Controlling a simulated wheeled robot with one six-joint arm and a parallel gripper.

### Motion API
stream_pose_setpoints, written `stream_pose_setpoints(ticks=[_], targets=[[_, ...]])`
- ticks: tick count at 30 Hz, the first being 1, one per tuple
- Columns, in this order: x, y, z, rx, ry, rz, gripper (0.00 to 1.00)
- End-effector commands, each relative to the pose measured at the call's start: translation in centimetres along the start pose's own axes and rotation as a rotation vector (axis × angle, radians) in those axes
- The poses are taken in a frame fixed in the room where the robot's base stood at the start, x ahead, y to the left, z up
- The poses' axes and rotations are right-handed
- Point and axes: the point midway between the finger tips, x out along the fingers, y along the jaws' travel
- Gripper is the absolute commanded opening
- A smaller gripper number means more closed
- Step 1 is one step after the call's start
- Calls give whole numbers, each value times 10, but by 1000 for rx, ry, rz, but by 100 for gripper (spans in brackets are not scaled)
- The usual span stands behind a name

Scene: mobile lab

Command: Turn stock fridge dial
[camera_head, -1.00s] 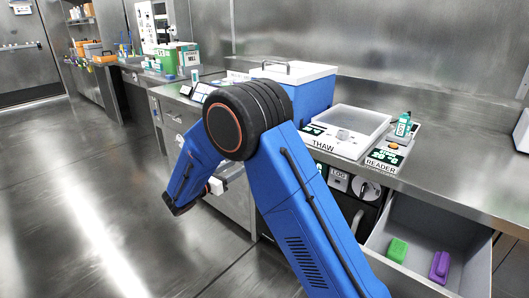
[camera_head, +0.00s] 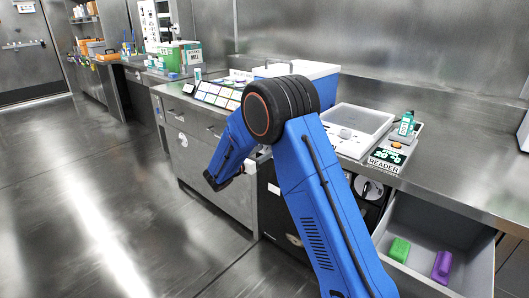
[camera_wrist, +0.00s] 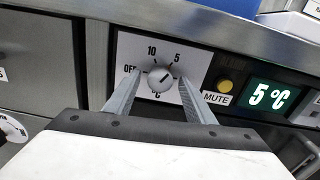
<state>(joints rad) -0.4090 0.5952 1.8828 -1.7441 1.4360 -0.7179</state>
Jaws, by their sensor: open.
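The fridge dial (camera_wrist: 161,78) is a round white knob on a pale plate marked OFF, 10, 5 and °C. It shows in the wrist view, with its pointer line toward the upper right. My gripper (camera_wrist: 158,85) is open, with one finger on each side of the dial. I cannot tell whether the fingers touch it. A display (camera_wrist: 270,96) to the right reads 5 °C. In the head view my arm hides the dial, and the gripper's fingers do not show clearly.
A yellow MUTE button (camera_wrist: 225,86) sits right of the dial. The counter edge (camera_wrist: 200,35) runs just above the panel. In the head view an open drawer (camera_head: 448,215) holds a green block (camera_head: 399,249) and a purple block (camera_head: 442,266). The floor at left is clear.

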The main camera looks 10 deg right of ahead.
Motion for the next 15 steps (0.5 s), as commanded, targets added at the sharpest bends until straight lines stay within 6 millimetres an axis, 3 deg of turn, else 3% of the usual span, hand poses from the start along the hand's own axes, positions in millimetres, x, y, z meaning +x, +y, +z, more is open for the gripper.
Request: stream_pose_setpoints(ticks=[11,15], targets=[[5,0,0,0,-1,0,49],[5,0,0,0,-1,0,18]])
